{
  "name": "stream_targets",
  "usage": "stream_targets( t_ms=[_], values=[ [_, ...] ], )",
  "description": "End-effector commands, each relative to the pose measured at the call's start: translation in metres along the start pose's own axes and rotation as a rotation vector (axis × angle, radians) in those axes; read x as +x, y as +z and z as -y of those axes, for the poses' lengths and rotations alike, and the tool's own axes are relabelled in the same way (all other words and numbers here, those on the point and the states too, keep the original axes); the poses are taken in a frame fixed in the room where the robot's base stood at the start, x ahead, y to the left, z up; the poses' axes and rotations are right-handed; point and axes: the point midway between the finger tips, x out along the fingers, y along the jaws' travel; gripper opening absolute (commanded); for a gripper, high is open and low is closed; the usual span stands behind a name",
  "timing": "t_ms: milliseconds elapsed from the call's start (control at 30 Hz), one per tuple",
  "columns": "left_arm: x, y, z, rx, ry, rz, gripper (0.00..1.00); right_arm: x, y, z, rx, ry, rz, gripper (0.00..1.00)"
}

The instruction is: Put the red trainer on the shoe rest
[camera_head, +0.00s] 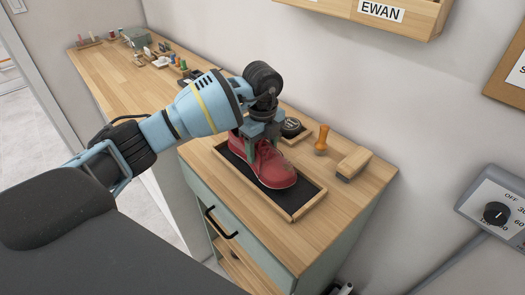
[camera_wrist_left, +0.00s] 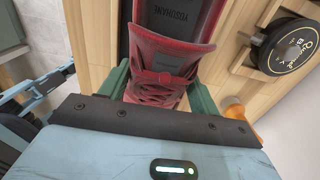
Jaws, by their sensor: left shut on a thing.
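The red trainer (camera_head: 275,169) is upright with its toe toward the front right, over the dark mat of a wooden tray (camera_head: 304,208), which looks like the shoe rest. I cannot tell whether its sole touches the mat. My left gripper (camera_head: 261,133) is above the trainer and shut on its upper part. In the left wrist view the trainer (camera_wrist_left: 178,50) lies between the green fingers of that gripper (camera_wrist_left: 160,88), with its laces and opening showing. The gripper hides part of the heel end in the head view. My right gripper is not in view.
A round black tin (camera_head: 291,127) sits in a small wooden holder behind the tray. An orange-brown wooden-handled item (camera_head: 322,139) and a brush (camera_head: 353,163) stand to its right. A wall shelf (camera_head: 420,18) hangs above. Small items lie along the far bench (camera_head: 130,80).

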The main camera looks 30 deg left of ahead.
Motion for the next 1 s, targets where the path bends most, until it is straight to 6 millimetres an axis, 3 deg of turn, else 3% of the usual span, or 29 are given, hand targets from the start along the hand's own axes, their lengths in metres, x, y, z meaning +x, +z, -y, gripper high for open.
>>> stream_targets(
  t_ms=[133, 467, 500, 633, 1000],
  values=[
    [0.015, 0.0, 0.0, -0.001, -0.002, 0.0, 0.33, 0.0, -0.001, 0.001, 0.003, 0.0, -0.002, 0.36],
    [0.017, 0.0, 0.0, -0.001, -0.003, 0.001, 0.33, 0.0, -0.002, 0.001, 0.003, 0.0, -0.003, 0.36],
    [0.018, 0.0, 0.0, -0.001, -0.003, 0.001, 0.65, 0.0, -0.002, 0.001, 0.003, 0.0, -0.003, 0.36],
    [0.018, 0.0, 0.0, -0.001, -0.002, 0.001, 0.82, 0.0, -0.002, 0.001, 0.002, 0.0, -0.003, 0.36],
    [0.014, 0.0, 0.0, -0.001, -0.003, 0.001, 0.85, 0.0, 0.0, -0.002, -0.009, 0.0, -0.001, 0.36]
  ],
)
